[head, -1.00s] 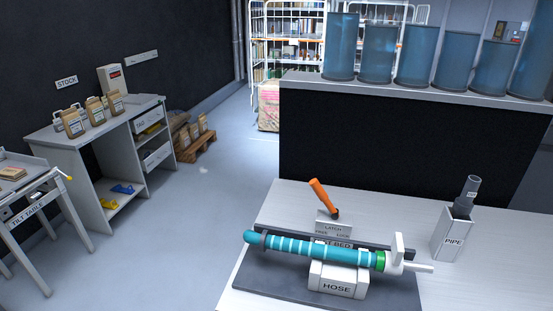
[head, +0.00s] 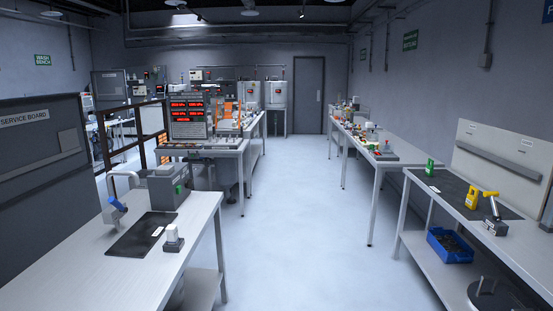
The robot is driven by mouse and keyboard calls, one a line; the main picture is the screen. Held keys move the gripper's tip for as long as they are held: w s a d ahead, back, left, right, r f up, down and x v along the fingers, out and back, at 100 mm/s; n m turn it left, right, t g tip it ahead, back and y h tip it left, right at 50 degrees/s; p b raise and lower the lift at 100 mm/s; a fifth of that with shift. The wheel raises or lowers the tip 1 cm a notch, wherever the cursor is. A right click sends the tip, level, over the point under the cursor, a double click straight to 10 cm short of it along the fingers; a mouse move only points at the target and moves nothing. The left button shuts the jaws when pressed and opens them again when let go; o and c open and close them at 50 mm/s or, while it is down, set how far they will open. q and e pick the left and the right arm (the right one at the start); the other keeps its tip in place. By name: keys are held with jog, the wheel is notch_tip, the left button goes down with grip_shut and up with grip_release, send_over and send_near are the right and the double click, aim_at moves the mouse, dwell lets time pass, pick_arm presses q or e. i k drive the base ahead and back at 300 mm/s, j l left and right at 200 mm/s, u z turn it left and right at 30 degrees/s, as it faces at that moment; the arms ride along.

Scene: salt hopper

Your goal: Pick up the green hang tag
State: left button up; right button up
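A small green upright piece (head: 430,167), which looks like the green hang tag, stands on the dark mat of the right-hand bench (head: 412,174) in the head view. It has a small pale mark on its face, too small to read. A yellow piece (head: 471,199) of similar kind stands nearer on the same mat. Neither of my grippers is in view, and nothing is seen held.
A long aisle of clear pale floor (head: 300,230) runs to a grey door (head: 309,95). A white-topped bench (head: 150,270) stands at left. A blue bin (head: 450,246) sits on the right bench's lower shelf. A silver-handled device (head: 495,226) stands beside the yellow piece.

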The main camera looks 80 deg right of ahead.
aim_at(430, 169)
jog(key=z, duration=3.8)
jog(key=i+u, duration=0.25)
jog(key=i, duration=1.9)
